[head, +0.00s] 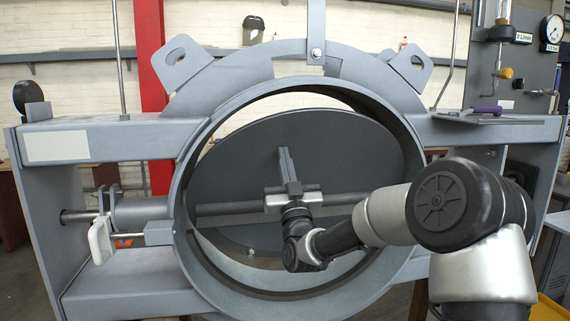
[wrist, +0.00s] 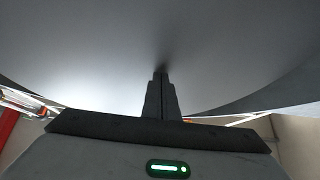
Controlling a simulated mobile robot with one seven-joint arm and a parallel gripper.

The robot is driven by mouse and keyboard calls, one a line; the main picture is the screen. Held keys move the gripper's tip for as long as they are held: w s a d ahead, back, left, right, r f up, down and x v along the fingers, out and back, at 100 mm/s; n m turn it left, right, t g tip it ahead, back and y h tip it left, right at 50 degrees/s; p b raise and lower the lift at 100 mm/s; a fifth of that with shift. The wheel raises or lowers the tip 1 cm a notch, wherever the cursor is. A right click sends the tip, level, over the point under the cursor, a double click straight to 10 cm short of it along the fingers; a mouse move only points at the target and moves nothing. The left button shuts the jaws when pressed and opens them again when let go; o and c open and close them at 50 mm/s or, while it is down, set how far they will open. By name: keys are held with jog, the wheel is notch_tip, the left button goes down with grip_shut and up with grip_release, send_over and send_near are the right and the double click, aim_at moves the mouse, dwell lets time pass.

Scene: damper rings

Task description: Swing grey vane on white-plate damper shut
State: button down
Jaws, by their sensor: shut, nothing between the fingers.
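The damper is a grey round ring (head: 190,150) in a grey frame, with a white plate (head: 57,146) at its upper left. The grey vane (head: 235,160) is a flat disc on a horizontal shaft (head: 235,209) inside the ring. It is tilted, with a gap above it at the top and a gap below it. My gripper (head: 284,153) is in front of the vane's upper half, fingers up, shut and empty. In the wrist view the vane (wrist: 110,50) fills most of the picture. The fingertips (wrist: 160,76) are touching it or very close; I cannot tell which.
A pale handle (head: 101,240) and shaft end are at the ring's left. A shelf with a purple-handled tool (head: 485,111) is at the right, below a panel with gauges (head: 553,28). A red post (head: 150,60) stands behind. My arm comes in from the lower right.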

aim_at(281, 144)
jog(key=shift+r, duration=0.25)
jog(key=shift+f+b+x, duration=0.25)
jog(key=shift+b+x, duration=0.35)
jog(key=shift+x, duration=1.05)
jog(key=shift+w, duration=0.25)
jog(key=shift+w+a+r+b, duration=0.15)
jog(key=shift+w+r+b, duration=0.05)
jog(key=shift+w, duration=0.3)
jog(key=shift+w+a+r+b, duration=0.1)
jog(key=shift+w+r+b, duration=0.1)
jog(key=shift+w, duration=0.3)
jog(key=shift+w+a+r, duration=0.1)
jog(key=shift+w, duration=0.35)
jog(key=w, duration=0.3)
jog(key=shift+w+a+r+b, duration=0.1)
jog(key=shift+a+r+b, duration=0.1)
jog(key=shift+a+b, duration=0.15)
